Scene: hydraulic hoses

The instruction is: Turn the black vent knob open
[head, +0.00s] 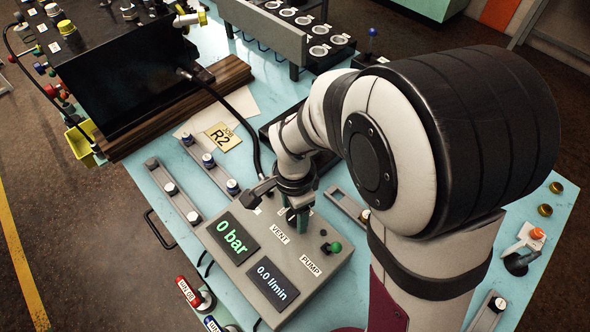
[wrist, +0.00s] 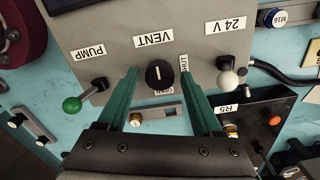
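The black vent knob (wrist: 159,74) is on the grey panel (wrist: 115,62), below the VENT label in the wrist view. It carries a small pale mark. A SHUT label stands to its right and an OPEN label just below it, partly legible. My gripper (wrist: 159,71) is open, with one green finger to each side of the knob and visible gaps between. In the head view my gripper (head: 297,212) is low over the grey control box (head: 238,268), beside the VENT label. The knob is hidden there behind the gripper.
A green-balled PUMP lever (wrist: 73,104) stands left of the knob and a white-balled 24 V lever (wrist: 228,79) right of it. Displays on the box read 0 bar (head: 232,238) and 0.0 l/min (head: 272,284). A black hose (head: 240,115) runs behind the gripper.

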